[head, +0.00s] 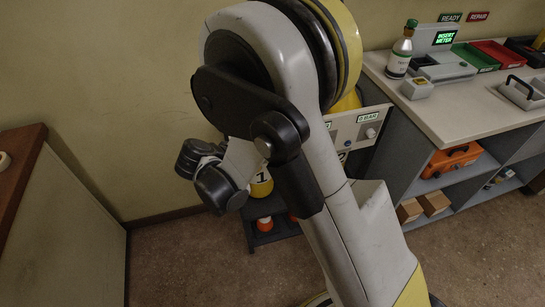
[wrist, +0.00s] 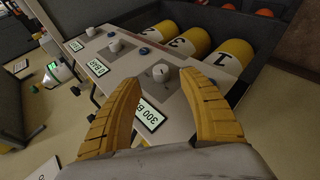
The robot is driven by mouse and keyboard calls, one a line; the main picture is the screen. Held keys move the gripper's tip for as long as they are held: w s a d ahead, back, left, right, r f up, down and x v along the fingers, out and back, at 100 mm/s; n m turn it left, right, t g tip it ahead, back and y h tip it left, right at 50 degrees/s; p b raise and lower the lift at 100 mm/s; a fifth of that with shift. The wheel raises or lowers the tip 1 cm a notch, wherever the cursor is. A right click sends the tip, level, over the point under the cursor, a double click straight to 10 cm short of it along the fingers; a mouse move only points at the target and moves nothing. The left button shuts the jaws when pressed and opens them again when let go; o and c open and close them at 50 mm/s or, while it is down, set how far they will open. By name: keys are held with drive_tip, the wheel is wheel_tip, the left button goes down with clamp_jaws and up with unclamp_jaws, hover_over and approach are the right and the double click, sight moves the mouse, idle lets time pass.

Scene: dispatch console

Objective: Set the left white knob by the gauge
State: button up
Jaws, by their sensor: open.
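A sloped console panel (wrist: 118,72) carries a row of white knobs. In the wrist view the nearest knob (wrist: 160,73), beside the cylinder marked 1, appears between the tips of my open gripper (wrist: 160,80). I see no clear contact with either finger. Its gauge (wrist: 150,114) reads 300 BAR. The middle knob (wrist: 115,45) has a gauge (wrist: 97,68) reading 0 BAR. A third knob (wrist: 91,31) and its gauge (wrist: 75,46) are farther off. In the head view the right-hand knob (head: 370,133) shows under a 0 BAR gauge (head: 368,117); my arm hides the panel's left part.
Blue buttons (wrist: 184,62) sit beside the knobs. Yellow numbered cylinders (wrist: 229,57) lie behind the panel. A bench (head: 447,105) at the right holds a bottle (head: 399,58), a meter and trays. A brown-topped cabinet (head: 18,160) stands at the left.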

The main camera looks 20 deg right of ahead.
drive_tip(key=v, duration=0.5)
drive_tip(key=shift+s+a+r, duration=0.1)
drive_tip(key=shift+a+r, duration=0.05)
drive_tip(key=shift+a, duration=0.05)
drive_tip(key=s+d+r+m+t+y, duration=0.1)
drive_tip(key=s+d+r+y, duration=0.3)
drive_tip(key=s+r, duration=0.2)
drive_tip(key=s+d+r+m+t+y, duration=0.1)
drive_tip(key=s+d+r+y, duration=0.3)
drive_tip(key=s, duration=0.6)
wheel_tip(320, 180, up, 2)
drive_tip(key=shift+d+r+m+y, duration=0.1)
drive_tip(key=shift+d+m+y, duration=0.25)
drive_tip(key=shift+y, duration=0.25)
drive_tip(key=shift+w, duration=0.1)
idle(1.0)
